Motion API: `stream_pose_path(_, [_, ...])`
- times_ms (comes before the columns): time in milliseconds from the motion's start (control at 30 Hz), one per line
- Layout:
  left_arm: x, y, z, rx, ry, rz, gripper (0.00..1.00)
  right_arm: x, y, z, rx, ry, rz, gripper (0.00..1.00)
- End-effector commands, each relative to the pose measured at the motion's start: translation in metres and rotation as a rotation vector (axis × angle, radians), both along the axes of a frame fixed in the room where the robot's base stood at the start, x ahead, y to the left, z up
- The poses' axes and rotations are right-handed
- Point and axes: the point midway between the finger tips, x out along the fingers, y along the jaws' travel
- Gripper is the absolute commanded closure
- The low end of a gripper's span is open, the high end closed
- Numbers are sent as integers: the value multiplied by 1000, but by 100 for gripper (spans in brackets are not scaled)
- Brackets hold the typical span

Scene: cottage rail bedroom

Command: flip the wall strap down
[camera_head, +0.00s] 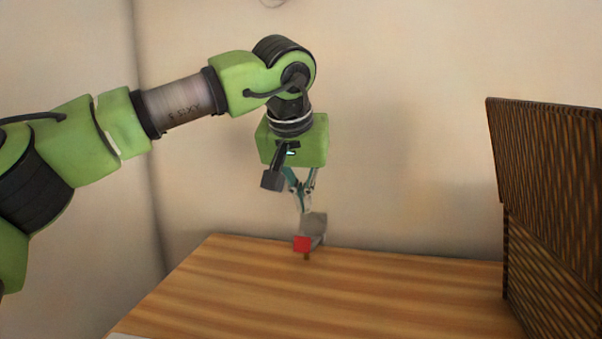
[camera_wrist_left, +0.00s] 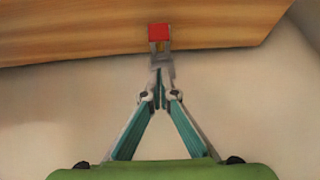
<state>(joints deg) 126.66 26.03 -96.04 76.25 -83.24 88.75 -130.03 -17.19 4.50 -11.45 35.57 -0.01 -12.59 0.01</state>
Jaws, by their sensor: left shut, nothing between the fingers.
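The wall strap appears to be the small grey piece (camera_head: 314,225) with a red square end (camera_head: 302,244), low against the wall just above the back edge of the wooden top. A small brown part shows under the red square. In the left wrist view the red end (camera_wrist_left: 158,32) lies beyond my fingertips, in front of the wood. My left gripper (camera_head: 303,207) points down, shut and empty, its tips right at the upper end of the grey piece; I cannot tell whether they touch. It also shows in the left wrist view (camera_wrist_left: 159,82). My right gripper is out of view.
The wooden top (camera_head: 330,295) is mostly bare and runs along the plain wall (camera_head: 400,170). A dark woven upright panel (camera_head: 550,190) stands at the right. A wall corner lies at the left, behind my arm.

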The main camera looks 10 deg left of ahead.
Motion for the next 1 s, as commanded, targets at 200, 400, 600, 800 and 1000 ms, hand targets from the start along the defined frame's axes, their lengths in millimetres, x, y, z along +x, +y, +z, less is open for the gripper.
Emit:
stream_pose_path(200, [-4, 0, -27, 1, 0, -2, 100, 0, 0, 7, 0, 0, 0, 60])
stream_pose_path(400, [-7, 0, -41, 1, -2, -1, 100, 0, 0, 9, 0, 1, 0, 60])
stream_pose_path(600, [-8, 0, -43, -1, -2, 0, 100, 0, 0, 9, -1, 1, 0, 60])
stream_pose_path(800, [-8, 0, -43, 0, -3, 0, 100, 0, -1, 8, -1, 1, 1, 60])
stream_pose_path(1000, [-12, 0, -55, 0, -40, -2, 100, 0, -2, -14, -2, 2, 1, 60])
